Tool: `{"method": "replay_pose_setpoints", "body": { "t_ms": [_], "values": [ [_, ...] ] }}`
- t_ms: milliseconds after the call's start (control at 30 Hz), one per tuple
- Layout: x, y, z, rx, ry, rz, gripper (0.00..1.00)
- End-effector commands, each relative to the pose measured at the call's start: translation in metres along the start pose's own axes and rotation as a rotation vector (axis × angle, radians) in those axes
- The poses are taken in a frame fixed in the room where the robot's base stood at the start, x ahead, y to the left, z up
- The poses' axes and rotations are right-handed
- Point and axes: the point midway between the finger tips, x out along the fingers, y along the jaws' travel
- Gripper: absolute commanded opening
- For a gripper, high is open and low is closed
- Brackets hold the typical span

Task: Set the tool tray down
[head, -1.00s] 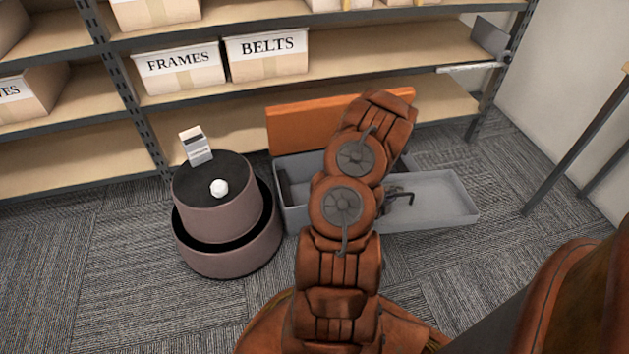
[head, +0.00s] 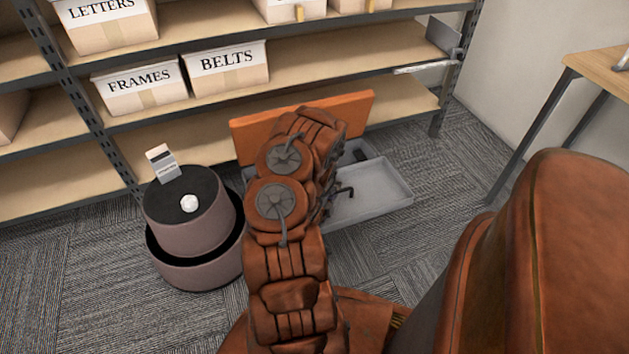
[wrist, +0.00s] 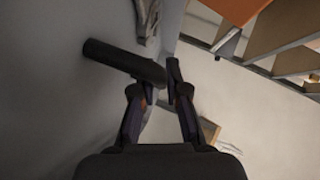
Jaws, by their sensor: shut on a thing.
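The grey tool tray (head: 378,192) is right of my arm in the head view, in front of the shelf. A grey surface, seemingly the tray (wrist: 60,110), fills the left of the wrist view. My gripper (wrist: 155,88) is shut on a dark bar, seemingly the tray's handle (wrist: 115,60). I cannot tell whether the tray touches the carpet. A grey toolbox with a raised orange lid (head: 255,137) stands behind my arm, mostly hidden.
A round brown two-tier stool (head: 185,225) with a white ball (head: 189,203) and a small card-like box (head: 162,162) stands left. Shelves with labelled boxes (head: 228,70) line the back. A wooden table (head: 600,75) is at right. Carpet in front of the tray is clear.

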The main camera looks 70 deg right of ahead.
Motion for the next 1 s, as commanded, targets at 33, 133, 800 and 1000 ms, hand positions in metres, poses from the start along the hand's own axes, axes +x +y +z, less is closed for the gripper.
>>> {"method": "replay_pose_setpoints", "body": {
  "t_ms": [33,133,800,1000],
  "values": [
    [0.002,-0.003,0.001,0.002,0.001,-0.007,0.0],
    [0.011,-0.008,0.009,0.005,0.002,-0.017,0.0],
    [0.085,-0.057,0.086,0.004,0.002,-0.012,0.0],
    [0.104,-0.071,0.106,0.005,0.002,-0.014,0.0]
  ]
}}
